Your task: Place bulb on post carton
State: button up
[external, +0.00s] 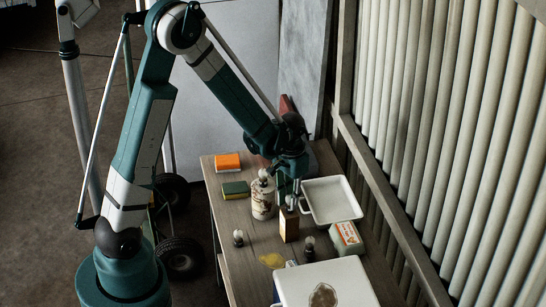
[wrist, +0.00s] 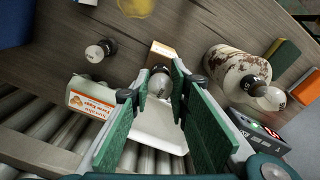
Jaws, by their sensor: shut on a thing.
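My gripper (external: 292,194) is shut on a bulb (wrist: 159,84), which sits between the green fingers (wrist: 163,82) in the wrist view. The bulb looks grey and rounded with a paler end. It is over or at the top of a small upright tan carton (external: 289,228), whose edge also shows in the wrist view (wrist: 161,51). I cannot tell whether the bulb touches it. A white carton with an orange label (external: 347,236) lies to the right, and at the left in the wrist view (wrist: 92,103). I cannot read which one is the post carton.
A white tray (external: 332,201) lies right of the tan carton, and a spotted bottle (external: 262,200) stands left. A sponge (external: 236,190) and an orange box (external: 227,161) lie farther back. A ribbed wall borders the right.

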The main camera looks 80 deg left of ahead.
aim_at(290, 197)
jog(key=shift+f, duration=0.3)
jog(key=o, duration=0.9)
jog(key=shift+r, duration=0.2)
notch_tip(290, 197, up, 12)
dwell(0.7)
dwell(0.5)
